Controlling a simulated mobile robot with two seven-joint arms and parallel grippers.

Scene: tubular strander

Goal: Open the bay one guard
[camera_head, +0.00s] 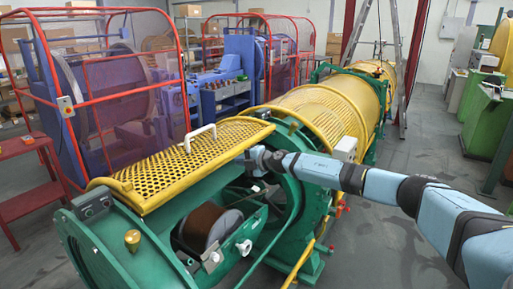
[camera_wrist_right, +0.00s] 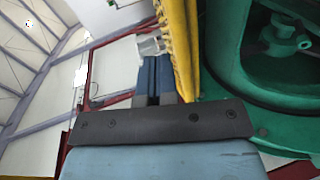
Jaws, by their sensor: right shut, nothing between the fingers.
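The bay one guard (camera_head: 190,160) is a yellow perforated curved cover on the near end of the green machine. It stands raised, and the bay shows beneath its near edge. A white handle (camera_head: 200,137) is on its top. My right gripper (camera_head: 247,158) is at the guard's right end, beside its near edge. In the right wrist view the shut, empty fingers (camera_wrist_right: 154,78) are close beside the yellow guard edge (camera_wrist_right: 178,45); I cannot tell whether they touch. The fingertips are partly hidden in the head view. My left gripper is not in view.
A spool (camera_head: 210,228) sits in the open bay inside the green frame (camera_head: 105,245). Further yellow guards (camera_head: 325,108) continue along the machine. Red-framed fencing (camera_head: 65,105) and a red table (camera_head: 25,150) stand left. A ladder (camera_head: 398,60) stands behind.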

